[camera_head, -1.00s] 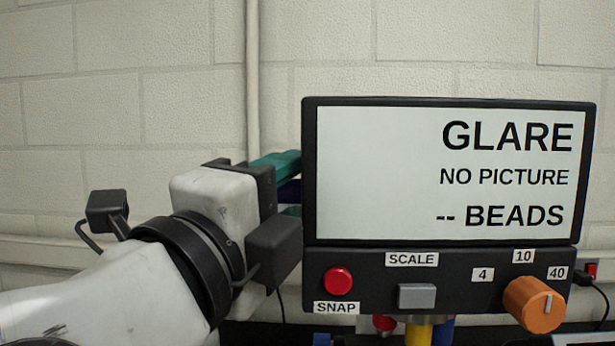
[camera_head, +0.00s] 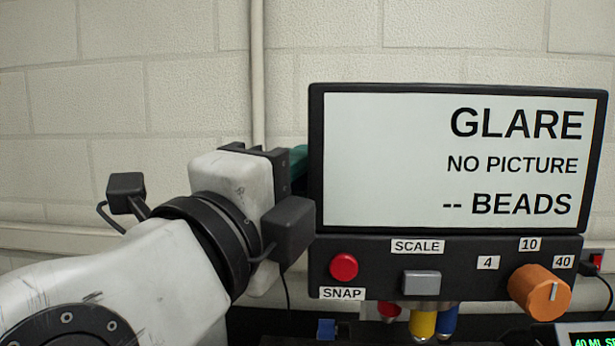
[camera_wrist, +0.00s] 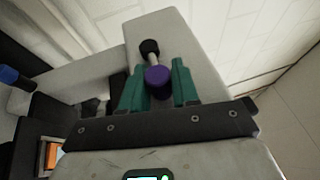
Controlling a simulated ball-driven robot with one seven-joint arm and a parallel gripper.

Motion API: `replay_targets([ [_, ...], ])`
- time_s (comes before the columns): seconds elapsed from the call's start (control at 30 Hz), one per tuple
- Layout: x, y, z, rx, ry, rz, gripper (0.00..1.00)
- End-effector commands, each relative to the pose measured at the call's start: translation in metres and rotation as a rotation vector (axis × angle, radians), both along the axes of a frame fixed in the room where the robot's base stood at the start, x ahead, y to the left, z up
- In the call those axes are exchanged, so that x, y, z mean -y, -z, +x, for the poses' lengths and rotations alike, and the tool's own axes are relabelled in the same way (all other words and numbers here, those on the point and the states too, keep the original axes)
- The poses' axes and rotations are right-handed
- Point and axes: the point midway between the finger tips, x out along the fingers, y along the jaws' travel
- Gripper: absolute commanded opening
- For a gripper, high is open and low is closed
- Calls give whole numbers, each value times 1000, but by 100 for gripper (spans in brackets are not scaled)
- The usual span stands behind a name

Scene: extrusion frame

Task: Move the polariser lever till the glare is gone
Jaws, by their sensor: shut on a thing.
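The screen (camera_head: 450,160) reads GLARE, NO PICTURE and -- BEADS in the head view. In the wrist view the polariser lever is a short pale rod between a black hub (camera_wrist: 150,47) and a purple knob (camera_wrist: 158,82). My gripper (camera_wrist: 157,70) has its green fingers on either side of the purple knob and is shut on it. The lever is mounted on a pale grey block (camera_wrist: 172,35). In the head view my gripper's fingertips and the lever are hidden behind the screen's left edge; only a bit of green finger shows.
Below the screen, the black panel (camera_head: 380,268) has a red SNAP button (camera_head: 344,267), a grey SCALE button (camera_head: 421,283) and an orange knob (camera_head: 540,292). Yellow and blue parts hang under it. A pale wall (camera_head: 130,80) with a vertical pipe stands behind.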

Motion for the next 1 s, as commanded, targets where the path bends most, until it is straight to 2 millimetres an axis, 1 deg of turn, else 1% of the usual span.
replay_targets([
  [0.23,0,1,0,-1,0,0,0],
  [0.33,0,-3,0,-19,0,3,0],
  [0.47,0,-13,0,-107,1,8,0],
  [0.63,0,-25,3,-259,-1,12,0],
  [0.8,0,-27,5,-343,-1,12,0],
  [1.0,0,-25,5,-352,-2,11,0],
])
